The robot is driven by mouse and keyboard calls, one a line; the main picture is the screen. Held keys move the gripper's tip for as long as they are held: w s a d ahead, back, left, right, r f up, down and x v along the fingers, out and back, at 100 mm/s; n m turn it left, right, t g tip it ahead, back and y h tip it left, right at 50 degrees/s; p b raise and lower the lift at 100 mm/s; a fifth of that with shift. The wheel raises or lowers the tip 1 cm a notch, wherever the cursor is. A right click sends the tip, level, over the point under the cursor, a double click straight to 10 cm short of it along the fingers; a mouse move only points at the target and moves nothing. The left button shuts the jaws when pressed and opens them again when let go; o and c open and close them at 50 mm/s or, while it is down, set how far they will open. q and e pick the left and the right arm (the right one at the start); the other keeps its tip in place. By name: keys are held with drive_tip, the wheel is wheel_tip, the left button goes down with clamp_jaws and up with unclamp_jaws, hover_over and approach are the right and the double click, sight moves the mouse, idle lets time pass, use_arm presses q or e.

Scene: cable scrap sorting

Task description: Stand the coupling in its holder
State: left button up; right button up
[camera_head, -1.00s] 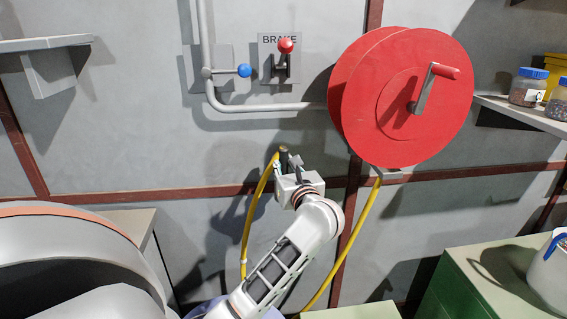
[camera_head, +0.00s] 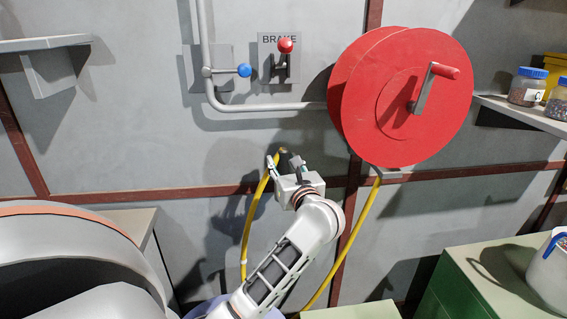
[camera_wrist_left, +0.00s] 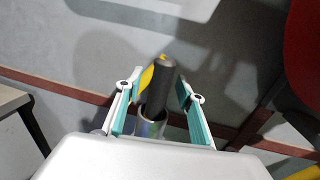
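The coupling is a dark grey cylinder at the end of a yellow hose. In the head view it (camera_head: 297,161) shows small and partly hidden at my left gripper (camera_head: 289,170), in front of the wall. In the left wrist view the coupling (camera_wrist_left: 160,88) leans slightly, between the two teal-padded fingers of my left gripper (camera_wrist_left: 158,90). Gaps show on both sides, so the fingers look open around it. A shiny metal tube (camera_wrist_left: 150,125) shows at its near end; I cannot tell whether that is the holder or part of the coupling. My right gripper is out of view.
A blue-knobbed valve (camera_head: 244,70) and red-knobbed brake lever (camera_head: 285,46) are on the wall above. Green cabinets (camera_head: 480,290) stand lower right; a shelf (camera_head: 535,114) holds jars.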

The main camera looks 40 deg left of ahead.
use_arm(q)
drive_tip(key=v, duration=1.2)
